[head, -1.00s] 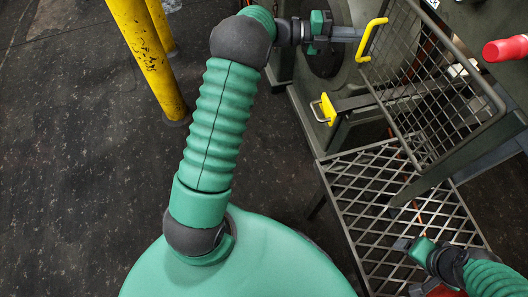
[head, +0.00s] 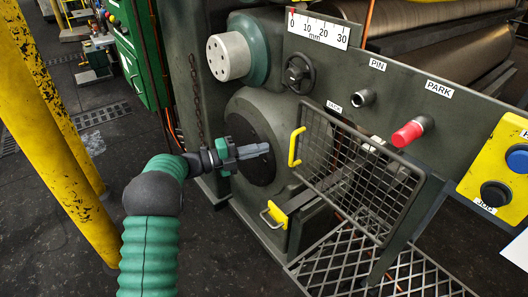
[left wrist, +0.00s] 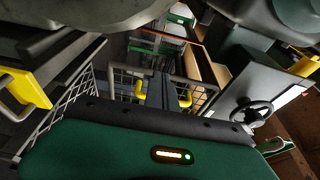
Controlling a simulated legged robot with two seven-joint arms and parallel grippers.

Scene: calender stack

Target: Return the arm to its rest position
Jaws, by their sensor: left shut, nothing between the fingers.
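My left gripper (head: 268,149) is shut and empty. In the head view it points right, in front of the dark round opening (head: 250,148) in the machine's side. Its fingertips appear just left of the yellow handle (head: 295,147) of the mesh guard (head: 345,165); whether they touch it cannot be told. In the left wrist view, the gripper's dark fingers (left wrist: 160,90) stand beyond the green gripper body, with the mesh and yellow handle pieces behind. My right gripper is in no current view.
A handwheel (head: 298,74), red knob (head: 408,134) and yellow button box (head: 500,165) are on the machine. A grated step (head: 400,280) lies below. Yellow posts (head: 50,130) stand left; dark floor is open between.

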